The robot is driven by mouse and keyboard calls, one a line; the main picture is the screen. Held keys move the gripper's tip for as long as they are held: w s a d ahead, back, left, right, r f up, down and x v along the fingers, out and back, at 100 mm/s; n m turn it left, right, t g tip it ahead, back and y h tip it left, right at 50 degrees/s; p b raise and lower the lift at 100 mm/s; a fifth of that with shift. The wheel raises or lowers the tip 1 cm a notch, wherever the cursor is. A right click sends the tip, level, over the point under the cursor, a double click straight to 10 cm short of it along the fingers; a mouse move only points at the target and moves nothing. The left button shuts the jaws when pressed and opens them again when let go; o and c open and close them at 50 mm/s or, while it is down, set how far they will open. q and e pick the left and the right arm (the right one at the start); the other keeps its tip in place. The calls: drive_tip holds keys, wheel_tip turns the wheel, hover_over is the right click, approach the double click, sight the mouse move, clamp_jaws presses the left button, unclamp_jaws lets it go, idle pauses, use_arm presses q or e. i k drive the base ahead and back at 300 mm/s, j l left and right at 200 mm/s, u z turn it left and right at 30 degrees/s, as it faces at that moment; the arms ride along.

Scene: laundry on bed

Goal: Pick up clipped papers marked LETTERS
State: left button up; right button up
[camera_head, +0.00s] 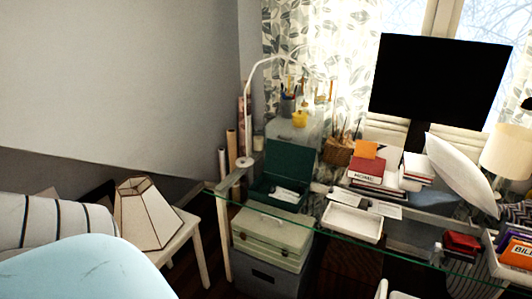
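I cannot read the word LETTERS anywhere in the head view. Small white papers (385,210) lie on the glass desk beside a white tray (352,222). Other white papers (287,195) lie in an open dark green box (291,165) left of the desk's middle. An orange item marked with letters like BILL (517,252) stands in a white bin (500,268) at the right edge. Neither of my grippers is in view.
The glass desk (400,250) holds a stack of books (365,178), a tilted white panel (462,173) and a black monitor (440,82). A lampshade (149,214) sits on a white stool at the left. A light blue surface (85,270) fills the lower left.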

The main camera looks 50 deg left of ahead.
sight(278, 192)
drive_tip(key=u, duration=1.5)
